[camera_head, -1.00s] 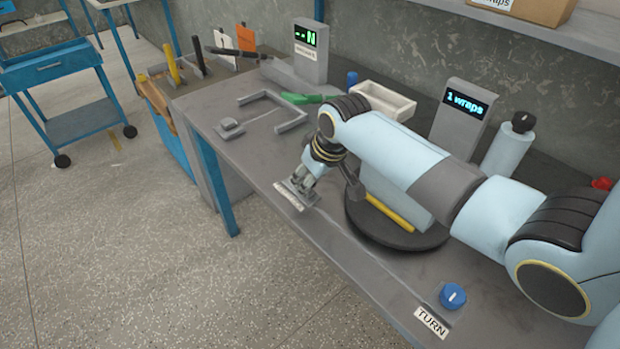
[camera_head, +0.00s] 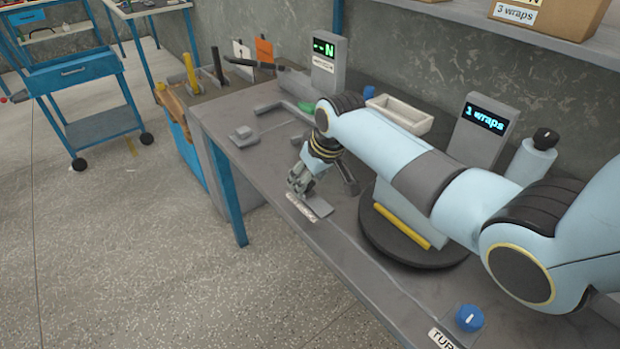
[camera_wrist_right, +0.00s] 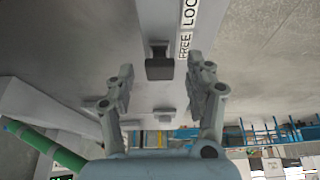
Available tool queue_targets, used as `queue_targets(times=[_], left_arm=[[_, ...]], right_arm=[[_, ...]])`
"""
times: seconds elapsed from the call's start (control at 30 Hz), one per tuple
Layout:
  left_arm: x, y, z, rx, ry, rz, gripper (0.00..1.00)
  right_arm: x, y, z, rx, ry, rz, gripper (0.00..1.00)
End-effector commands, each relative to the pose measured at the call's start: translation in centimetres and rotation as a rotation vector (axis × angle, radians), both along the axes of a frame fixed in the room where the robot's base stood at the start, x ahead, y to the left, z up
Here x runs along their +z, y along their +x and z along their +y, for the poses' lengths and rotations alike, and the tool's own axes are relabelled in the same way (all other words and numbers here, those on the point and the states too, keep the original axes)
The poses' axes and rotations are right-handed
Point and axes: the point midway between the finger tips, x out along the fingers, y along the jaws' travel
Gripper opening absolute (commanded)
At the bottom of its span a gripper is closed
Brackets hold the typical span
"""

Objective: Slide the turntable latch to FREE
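The turntable latch shows as a grey plate (camera_head: 318,207) with a white label (camera_head: 301,208) at the bench's front edge. In the right wrist view its dark block-shaped knob (camera_wrist_right: 160,67) stands beside the FREE end of a label (camera_wrist_right: 187,30) reading "FREE LOC", cut off by the frame. My right gripper (camera_head: 301,186) is over the plate's left part. In the wrist view its fingers (camera_wrist_right: 160,75) are open, one on each side of the knob, with visible gaps. The round dark turntable (camera_head: 400,245), bearing a pale block, is right of the latch. My left gripper is out of view.
A blue TURN knob (camera_head: 469,318) is at the front right. A display (camera_head: 484,122) reads "1 wraps". A white tray (camera_head: 400,114) and bottle (camera_head: 531,158) stand behind my right arm. A grey fixture (camera_head: 243,135) lies left of the gripper. The bench front between latch and TURN knob is clear.

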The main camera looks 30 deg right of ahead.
Motion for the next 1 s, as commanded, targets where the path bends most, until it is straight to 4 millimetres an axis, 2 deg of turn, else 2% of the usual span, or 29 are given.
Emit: queue_targets(times=[0.23,0.37,0.8,1.0], left_arm=[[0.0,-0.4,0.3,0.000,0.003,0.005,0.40],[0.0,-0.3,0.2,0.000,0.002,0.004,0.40],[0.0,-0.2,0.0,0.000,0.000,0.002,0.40],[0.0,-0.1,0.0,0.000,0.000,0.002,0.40]], right_arm=[[0.1,-0.1,0.0,0.000,0.000,0.000,0.54],[1.2,-0.5,-0.1,0.000,-0.001,-0.002,0.54],[9.4,-3.8,-0.4,0.000,-0.002,-0.002,0.54],[10.9,-4.6,-0.4,0.000,0.000,0.001,0.54]])
